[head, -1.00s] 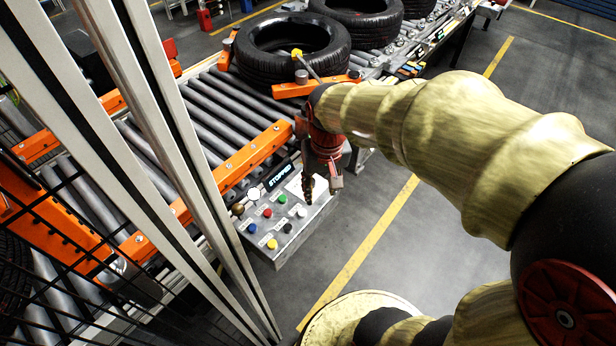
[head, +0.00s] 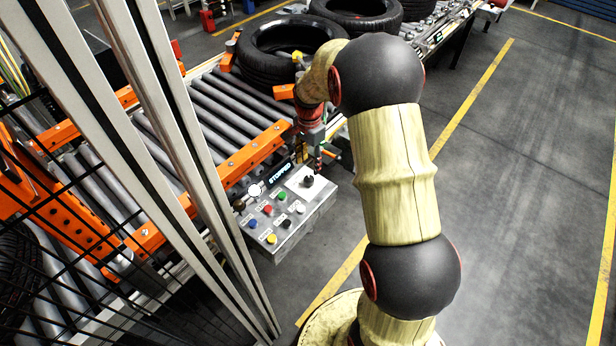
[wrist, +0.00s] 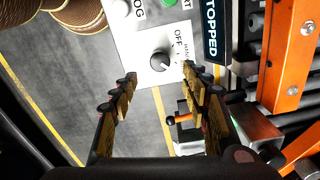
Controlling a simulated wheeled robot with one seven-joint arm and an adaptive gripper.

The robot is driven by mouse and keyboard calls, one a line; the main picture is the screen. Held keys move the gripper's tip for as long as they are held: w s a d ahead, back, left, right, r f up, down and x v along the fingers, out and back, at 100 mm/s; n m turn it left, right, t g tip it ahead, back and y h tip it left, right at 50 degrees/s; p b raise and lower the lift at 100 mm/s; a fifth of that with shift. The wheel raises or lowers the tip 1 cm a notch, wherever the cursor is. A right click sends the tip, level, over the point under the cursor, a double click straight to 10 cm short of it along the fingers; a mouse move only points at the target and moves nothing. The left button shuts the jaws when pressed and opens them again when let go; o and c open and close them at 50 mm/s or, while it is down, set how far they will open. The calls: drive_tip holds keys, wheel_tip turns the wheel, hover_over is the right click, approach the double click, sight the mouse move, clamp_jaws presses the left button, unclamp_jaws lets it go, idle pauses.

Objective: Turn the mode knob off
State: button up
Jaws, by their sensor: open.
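The black mode knob (head: 308,181) sits on a white plate at the far right end of the grey control panel (head: 318,201). In the wrist view the knob (wrist: 160,62) shows between and beyond my fingertips, with "OFF" printed beside it and another label partly legible to the right. A pale pointer mark on it seems to face the lower right, away from "OFF". My gripper (wrist: 158,86) is open and empty, with a finger on each side of the knob's line, apart from it. In the head view my gripper (head: 320,160) is just behind the knob, its fingers partly hard to make out.
A display (head: 279,174) on the panel reads "STOPPED". Several coloured buttons, including a green one (head: 282,195), lie left of the knob. The orange-railed roller conveyor (head: 252,152) runs behind, carrying tyres (head: 290,45). Posts and mesh stand at left. Floor at right is clear.

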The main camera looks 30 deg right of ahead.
sight(309, 179)
drive_tip(key=shift+f+b, duration=0.45)
drive_tip(key=shift+f, duration=3.4)
drive_tip(key=shift+c, duration=1.2)
drive_tip(key=c, duration=0.9)
